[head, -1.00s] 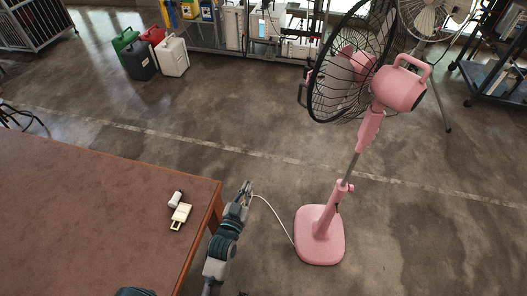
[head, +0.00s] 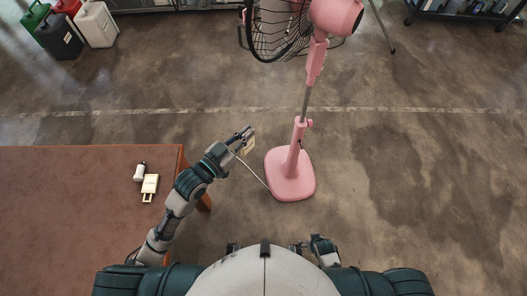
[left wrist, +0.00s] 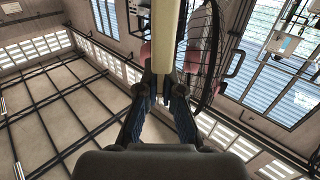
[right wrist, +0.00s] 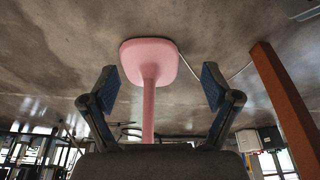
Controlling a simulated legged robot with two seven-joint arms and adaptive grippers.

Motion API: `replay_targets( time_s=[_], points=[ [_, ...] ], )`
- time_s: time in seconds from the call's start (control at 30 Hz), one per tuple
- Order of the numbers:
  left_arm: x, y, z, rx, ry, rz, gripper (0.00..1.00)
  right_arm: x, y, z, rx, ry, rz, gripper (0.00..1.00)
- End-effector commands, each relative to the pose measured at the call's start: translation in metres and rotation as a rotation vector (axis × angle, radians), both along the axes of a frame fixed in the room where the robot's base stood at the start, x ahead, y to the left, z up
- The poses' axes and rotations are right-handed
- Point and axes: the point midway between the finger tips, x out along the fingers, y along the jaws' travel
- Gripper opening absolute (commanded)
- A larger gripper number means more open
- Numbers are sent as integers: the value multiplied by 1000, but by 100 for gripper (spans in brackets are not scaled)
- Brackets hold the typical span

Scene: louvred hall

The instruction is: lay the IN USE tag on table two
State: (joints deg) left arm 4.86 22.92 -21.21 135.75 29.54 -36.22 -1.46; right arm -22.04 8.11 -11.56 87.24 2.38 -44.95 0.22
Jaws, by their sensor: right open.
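My left gripper (head: 246,136) is beyond the right edge of the brown table (head: 60,215), over the floor. It is shut on a flat cream tag (head: 250,147), which shows as a long pale strip between the fingers in the left wrist view (left wrist: 163,40). No lettering on it can be read. Another cream tag-like piece with a loop handle (head: 149,187) lies on the table near its right edge, beside a small white item (head: 139,172). My right gripper (right wrist: 157,88) is open and empty, low in front of my body. No table number shows.
A pink stand fan stands on the floor to the right, its base (head: 290,176) near my left gripper. A white cord (head: 253,173) runs from the base. Jerrycans (head: 97,24) stand at the back left. The floor at right is clear.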

Motion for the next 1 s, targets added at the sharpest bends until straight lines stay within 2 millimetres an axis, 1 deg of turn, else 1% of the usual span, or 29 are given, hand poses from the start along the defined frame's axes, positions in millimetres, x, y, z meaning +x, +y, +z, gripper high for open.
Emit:
replay_targets(
  time_s=[0.03, 0.07, 0.1, 0.17, 0.2, 0.27, 0.3, 0.37, 0.4, 0.47, 0.5, 0.57, 0.6, 0.67, 0.7, 0.77, 0.8, 0.9, 1.0],
  points=[
    [0, 0, 0, -1, -1, 1, 0, 26, 3, 16, 14, -62, 17, 88],
    [0, 0, 0, -1, -1, 1, 0, 41, 5, 27, 25, -101, 27, 88],
    [0, 0, 0, -1, -1, 1, 0, 61, 10, 42, 42, -156, 43, 88],
    [0, 0, 0, -1, -1, 2, 0, 90, 18, 68, 71, -238, 68, 88],
    [0, 0, 0, 0, -1, 2, 0, 108, 25, 86, 91, -293, 88, 88],
    [0, 0, 0, 0, -1, 2, 0, 133, 35, 116, 124, -375, 117, 88],
    [0, 0, 0, -1, -2, 2, 0, 147, 42, 137, 147, -427, 138, 88],
    [0, 0, 1, -1, -2, 2, 0, 166, 55, 169, 186, -507, 172, 88],
    [0, 0, 1, -1, -2, 2, 0, 177, 64, 192, 213, -561, 197, 88],
    [0, 0, 1, -1, -2, 2, 0, 190, 77, 227, 255, -636, 235, 88],
    [0, 0, 1, -1, -2, 2, 0, 196, 87, 250, 286, -685, 262, 88],
    [0, 0, 1, -1, -2, 3, 0, 202, 102, 286, 335, -756, 305, 88],
    [0, 0, 1, -1, -2, 3, 0, 204, 112, 311, 369, -805, 335, 88],
    [0, 0, 1, -1, -2, 3, 0, 202, 126, 347, 422, -870, 381, 88],
    [0, 0, 1, -1, -2, 3, 0, 199, 135, 369, 457, -908, 412, 88],
    [0, 1, 1, 0, -3, 3, 0, 192, 147, 400, 509, -958, 456, 88],
    [-1, 0, 1, -1, -2, 3, 0, 187, 155, 419, 543, -989, 482, 88],
    [-1, 0, 1, -1, -2, 3, 0, 171, 168, 455, 613, -1042, 541, 88],
    [-1, 0, 1, -1, -2, 3, 0, 158, 177, 479, 664, -1076, 579, 88]
  ],
)
